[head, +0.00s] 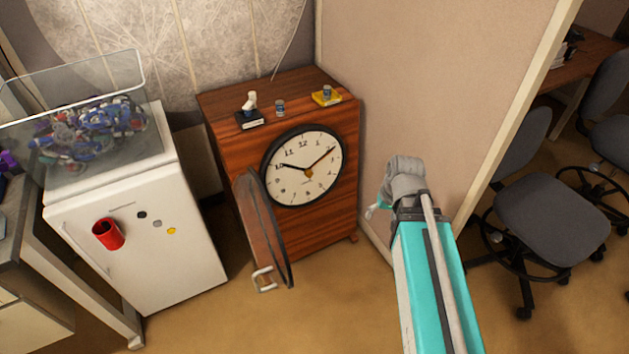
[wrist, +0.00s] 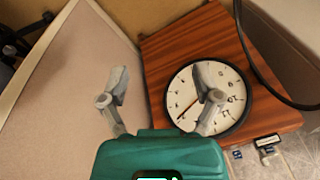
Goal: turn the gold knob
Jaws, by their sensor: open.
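A wooden clock cabinet (head: 228,141) stands against the wall, its round white clock face (head: 290,182) exposed. A small gold knob (head: 309,171) sits at the middle of the face, where the dark hands meet. My gripper (head: 398,172) is open and empty, to the right of the clock in the head view and apart from it. In the wrist view my gripper (wrist: 162,82) has its two fingers spread. The right finger covers part of the clock face (wrist: 230,112), and the gold knob cannot be made out there.
Small items, including a yellow block (head: 326,98), lie on the cabinet top. A white fridge (head: 175,260) stands left, a partition (head: 400,80) right. Office chairs (head: 552,220) are far right.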

